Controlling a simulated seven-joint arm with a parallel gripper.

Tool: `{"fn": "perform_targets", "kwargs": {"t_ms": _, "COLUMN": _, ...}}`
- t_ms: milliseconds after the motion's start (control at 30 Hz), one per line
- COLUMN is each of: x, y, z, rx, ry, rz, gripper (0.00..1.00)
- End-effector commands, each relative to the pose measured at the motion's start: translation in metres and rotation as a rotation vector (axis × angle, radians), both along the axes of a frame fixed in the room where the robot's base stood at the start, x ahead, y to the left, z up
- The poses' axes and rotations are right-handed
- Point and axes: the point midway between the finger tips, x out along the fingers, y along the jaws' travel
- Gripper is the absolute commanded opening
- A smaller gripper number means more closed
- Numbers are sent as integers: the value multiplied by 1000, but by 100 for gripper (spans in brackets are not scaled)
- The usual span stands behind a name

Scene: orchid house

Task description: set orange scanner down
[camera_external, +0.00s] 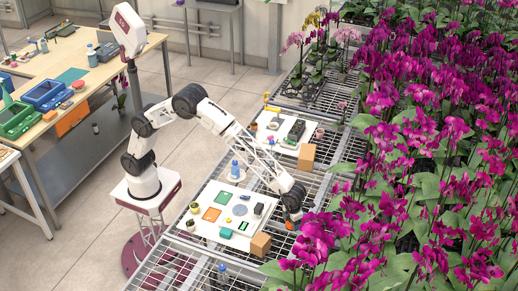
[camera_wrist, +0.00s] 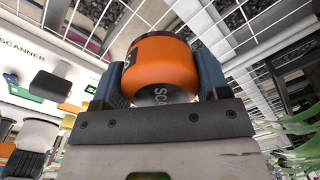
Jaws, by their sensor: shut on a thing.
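My gripper (camera_wrist: 160,85) is shut on the orange scanner (camera_wrist: 160,65), which sits between its two blue fingers. The scanner has an orange body with dark ends and partly readable lettering. In the external view my gripper (camera_external: 293,214) is beyond the right edge of the near white board (camera_external: 200,229), over the wire bench, and the scanner (camera_external: 290,226) shows as a small orange patch below it. In the wrist view a white board with the printed word SCANNER (camera_wrist: 22,48) is at the left. Whether the scanner touches anything below is unclear.
The near board carries a green square (camera_external: 224,198), an orange square (camera_external: 211,215), a grey disc (camera_external: 240,210), a dark box (camera_external: 259,209) and small pots. A cardboard box (camera_external: 261,244) stands at its right corner. Magenta orchids (camera_external: 400,150) crowd the right.

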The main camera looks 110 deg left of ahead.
Motion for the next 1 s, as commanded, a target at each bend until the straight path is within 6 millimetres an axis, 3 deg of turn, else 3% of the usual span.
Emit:
{"fn": "perform_targets", "kwargs": {"t_ms": 200, "x": 0, "y": 0, "z": -18, "rx": 0, "ry": -1, "rz": 0, "gripper": 42}}
{"fn": "perform_targets", "kwargs": {"t_ms": 667, "x": 0, "y": 0, "z": -24, "rx": -1, "ry": -1, "rz": 0, "gripper": 42}}
{"fn": "perform_targets", "kwargs": {"t_ms": 1000, "x": 0, "y": 0, "z": -66, "rx": 0, "ry": -1, "rz": 0, "gripper": 42}}
